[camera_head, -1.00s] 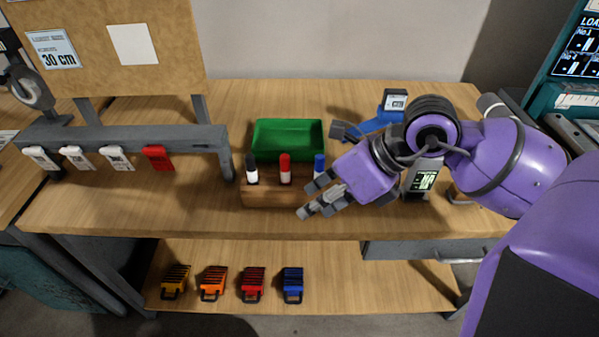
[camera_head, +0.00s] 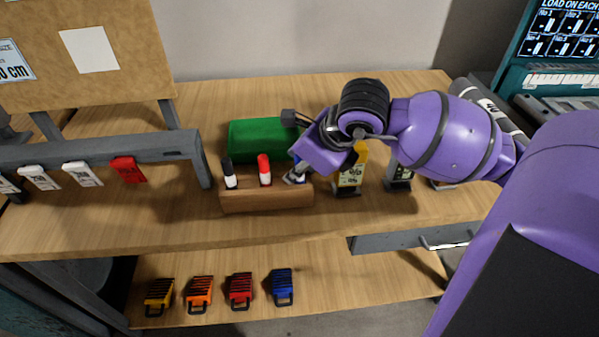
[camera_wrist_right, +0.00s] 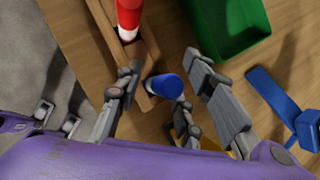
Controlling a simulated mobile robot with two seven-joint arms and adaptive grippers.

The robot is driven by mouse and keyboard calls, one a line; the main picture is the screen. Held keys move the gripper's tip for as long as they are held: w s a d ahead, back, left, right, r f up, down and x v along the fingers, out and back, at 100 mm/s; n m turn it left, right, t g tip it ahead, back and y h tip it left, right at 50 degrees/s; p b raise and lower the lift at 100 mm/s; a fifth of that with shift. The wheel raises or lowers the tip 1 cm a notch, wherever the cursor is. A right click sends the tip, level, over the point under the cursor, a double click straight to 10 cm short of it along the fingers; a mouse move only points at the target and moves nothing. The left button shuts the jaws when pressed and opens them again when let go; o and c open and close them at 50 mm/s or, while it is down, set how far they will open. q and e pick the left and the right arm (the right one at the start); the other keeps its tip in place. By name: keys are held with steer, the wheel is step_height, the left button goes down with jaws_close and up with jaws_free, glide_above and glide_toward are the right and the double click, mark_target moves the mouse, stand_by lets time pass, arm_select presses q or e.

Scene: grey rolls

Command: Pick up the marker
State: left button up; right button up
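A wooden block (camera_head: 266,198) on the bench holds three upright markers. The black marker (camera_head: 229,175) is at the left and the red marker (camera_head: 264,170) is in the middle. The blue marker (camera_wrist_right: 166,86) is at the right end, mostly hidden by my gripper in the head view. My right gripper (camera_head: 294,175) is at the blue marker. In the right wrist view, its fingers (camera_wrist_right: 168,80) are open on both sides of the blue cap, with gaps visible. My left gripper is not in view.
A green bin (camera_head: 252,141) stands right behind the block. A yellow-topped item (camera_head: 350,178) with a label stands to the right of my gripper. A grey rail with hanging tags, including a red tag (camera_head: 128,169), is at the left. The bench front is clear.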

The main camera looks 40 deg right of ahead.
steer(key=c, duration=0.8)
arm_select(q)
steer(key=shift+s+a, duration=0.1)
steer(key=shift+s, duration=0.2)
arm_select(e)
steer(key=shift+r, duration=0.1)
jaws_close()
step_height(320, 180, up, 10)
steer(key=shift+f, duration=0.1)
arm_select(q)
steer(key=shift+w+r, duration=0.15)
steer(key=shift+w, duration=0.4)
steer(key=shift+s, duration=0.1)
